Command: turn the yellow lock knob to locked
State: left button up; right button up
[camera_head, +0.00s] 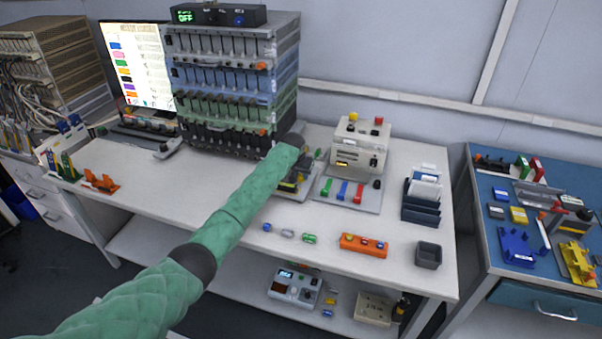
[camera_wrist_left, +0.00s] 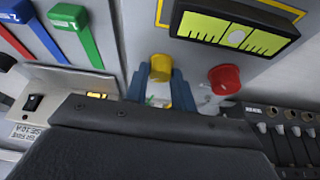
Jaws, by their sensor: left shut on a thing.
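The yellow lock knob (camera_wrist_left: 160,68) stands at the middle of the wrist view, on a light grey panel. The two blue fingers of my left gripper (camera_wrist_left: 160,79) are on either side of it, shut on it. A red knob (camera_wrist_left: 224,79) is beside it to the right. A yellow-green gauge display (camera_wrist_left: 237,37) is just above. In the head view, my green-sleeved left arm ends over the small fixture (camera_head: 296,185) and hides the yellow knob. Which way the knob is turned cannot be told. My right gripper is not in view.
Red, blue and green bars (camera_head: 343,189) lie on a grey plate right of the fixture. A beige box (camera_head: 359,146) stands behind. A tall cell rack (camera_head: 232,85) stands at the back left. An orange block (camera_head: 364,245) and dark bin (camera_head: 428,255) are near the front edge.

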pick_arm(q)
jog(key=shift+m+h, duration=0.4)
jog(key=shift+m, duration=0.6)
jog(key=shift+w+a+m+g+h+b, duration=0.1)
jog(key=shift+m+g+h+b, duration=0.25)
jog(key=shift+m, duration=0.45)
jog(key=shift+m+g+h+b, duration=0.35)
jog(key=shift+m+g+b, duration=0.35)
jog(key=shift+m, duration=1.2)
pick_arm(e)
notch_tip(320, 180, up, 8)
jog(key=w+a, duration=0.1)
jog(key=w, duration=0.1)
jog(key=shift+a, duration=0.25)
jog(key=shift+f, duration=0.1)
pick_arm(q)
jog(key=o, duration=1)
jog(key=shift+a+r, duration=0.1)
jog(key=shift+r, duration=0.05)
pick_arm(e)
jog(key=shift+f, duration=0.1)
